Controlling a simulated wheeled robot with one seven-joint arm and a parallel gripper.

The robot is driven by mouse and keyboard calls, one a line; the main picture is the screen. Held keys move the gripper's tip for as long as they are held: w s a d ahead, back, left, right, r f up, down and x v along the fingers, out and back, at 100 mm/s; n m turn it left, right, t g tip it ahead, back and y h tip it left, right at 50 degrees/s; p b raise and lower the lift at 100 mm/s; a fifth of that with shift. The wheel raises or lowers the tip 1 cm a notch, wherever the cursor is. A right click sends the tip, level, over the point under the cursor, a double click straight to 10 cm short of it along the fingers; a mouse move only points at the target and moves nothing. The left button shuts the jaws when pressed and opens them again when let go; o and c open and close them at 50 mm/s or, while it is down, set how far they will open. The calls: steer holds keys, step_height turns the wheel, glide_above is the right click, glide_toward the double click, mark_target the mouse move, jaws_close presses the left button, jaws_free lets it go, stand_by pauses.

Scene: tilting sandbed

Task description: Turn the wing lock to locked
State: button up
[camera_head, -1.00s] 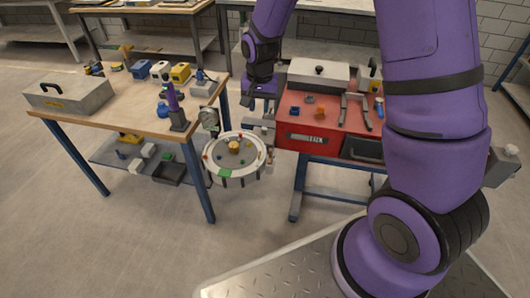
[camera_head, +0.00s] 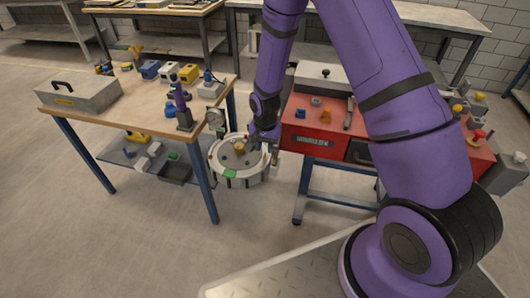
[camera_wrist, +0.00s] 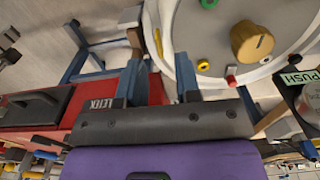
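The round white sandbed (camera_head: 224,171) hangs at the right end of the wooden workbench. A tan knob (camera_head: 239,147) stands in its middle and also shows in the wrist view (camera_wrist: 252,42). My gripper (camera_head: 264,141) is at the sandbed's right rim. In the wrist view, my gripper's two fingers (camera_wrist: 158,80) are spread apart with nothing seen held between them. A pale upright piece (camera_wrist: 166,28) on the rim lies beyond the gap between the fingers. It may be the wing lock, but I cannot tell, nor can I read its position.
A red tool cabinet (camera_head: 310,141) stands close to the right of the sandbed. A dial gauge (camera_head: 214,117) and the wooden bench (camera_head: 140,110) are to the left. A "PUSH" label (camera_wrist: 300,77) shows at the wrist view's right. The floor in front is free.

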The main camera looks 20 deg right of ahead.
mark_target(264, 160)
steer(key=shift+f, duration=1.6)
steer(key=shift+c, duration=0.5)
jaws_close()
